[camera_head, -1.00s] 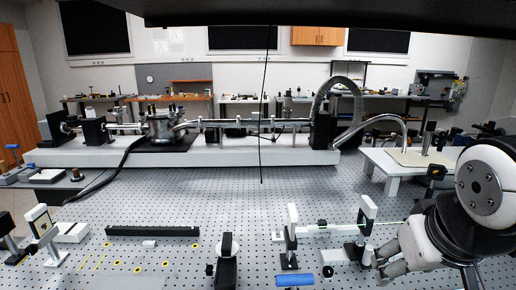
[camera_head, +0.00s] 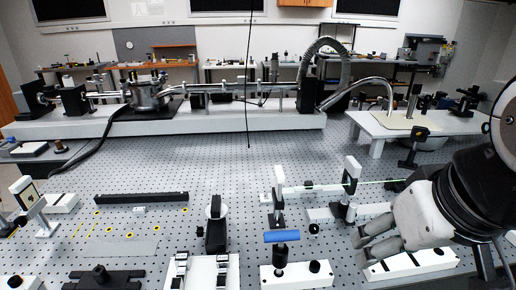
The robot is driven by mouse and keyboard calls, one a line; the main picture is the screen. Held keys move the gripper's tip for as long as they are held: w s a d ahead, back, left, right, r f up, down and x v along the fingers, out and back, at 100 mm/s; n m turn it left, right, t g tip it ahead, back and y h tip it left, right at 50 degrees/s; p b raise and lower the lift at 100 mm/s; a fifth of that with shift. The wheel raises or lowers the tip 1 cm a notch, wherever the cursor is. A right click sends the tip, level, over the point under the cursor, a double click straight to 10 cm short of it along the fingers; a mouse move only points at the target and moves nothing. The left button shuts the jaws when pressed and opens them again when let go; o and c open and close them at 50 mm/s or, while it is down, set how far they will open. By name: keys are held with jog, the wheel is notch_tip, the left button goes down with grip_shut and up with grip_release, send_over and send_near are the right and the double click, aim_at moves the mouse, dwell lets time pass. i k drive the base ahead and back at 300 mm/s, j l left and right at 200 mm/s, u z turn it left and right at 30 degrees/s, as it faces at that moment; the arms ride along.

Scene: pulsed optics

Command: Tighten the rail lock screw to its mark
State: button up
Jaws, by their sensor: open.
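My gripper (camera_head: 362,232) is at the right, over the breadboard, its pale fingers pointing left. It is open, with nothing seen between the fingers. A white rail (camera_head: 308,188) lies behind and left of it, with upright optic mounts (camera_head: 279,190) and (camera_head: 351,173) by its ends. A small black knob (camera_head: 314,228) sits left of my fingers, apart from them. I cannot tell if it is the rail lock screw, and no mark is readable. A blue-handled tool (camera_head: 282,236) is on a dark post above a white block (camera_head: 282,277), left of the gripper.
A black mount (camera_head: 215,230) stands left of centre. A long black bar (camera_head: 127,198) lies at left. A thin green beam (camera_head: 382,181) crosses behind my gripper. The breadboard's middle (camera_head: 230,170) is mostly clear.

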aim_at(314, 229)
jog(key=k+l, duration=0.15)
jog(key=i+l, duration=0.1)
jog(key=l, duration=0.25)
jog(key=i+l+u, duration=0.1)
jog(key=l, duration=0.3)
jog(key=i+l, duration=0.1)
jog(key=l, duration=0.3)
